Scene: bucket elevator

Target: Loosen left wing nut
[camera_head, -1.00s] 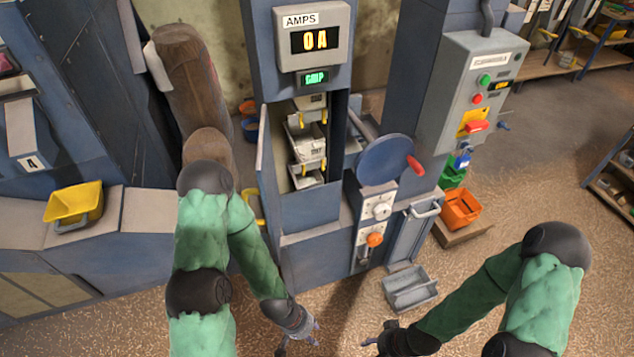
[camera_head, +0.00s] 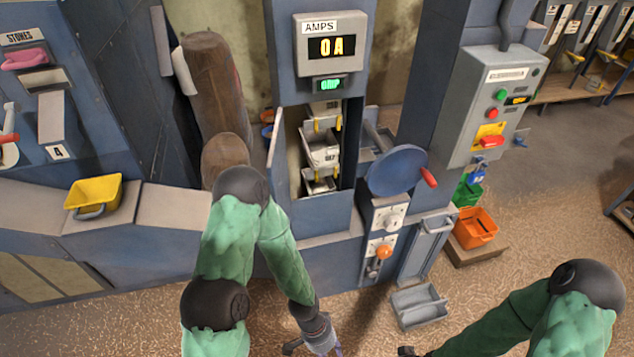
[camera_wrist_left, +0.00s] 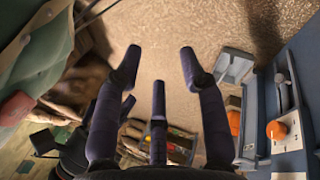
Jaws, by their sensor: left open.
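I cannot make out a wing nut for certain in either view. The blue bucket elevator (camera_head: 320,222) stands mid-picture in the head view, its tall opening showing grey buckets (camera_head: 321,147). At its lower right are a white dial (camera_head: 392,217) and an orange knob (camera_head: 383,252). My left gripper (camera_head: 312,346) is low in the head view, in front of the elevator and apart from it. In the left wrist view its dark fingers (camera_wrist_left: 160,56) are spread and empty over the floor. My right gripper (camera_head: 407,352) is mostly cut off by the bottom edge.
A blue handwheel (camera_head: 397,170) with a red handle sticks out right of the opening. A grey tray (camera_head: 419,306) lies on the floor. A control box (camera_head: 487,105) and an orange bin (camera_head: 475,228) are at right. A yellow bin (camera_head: 93,194) sits on the left ledge.

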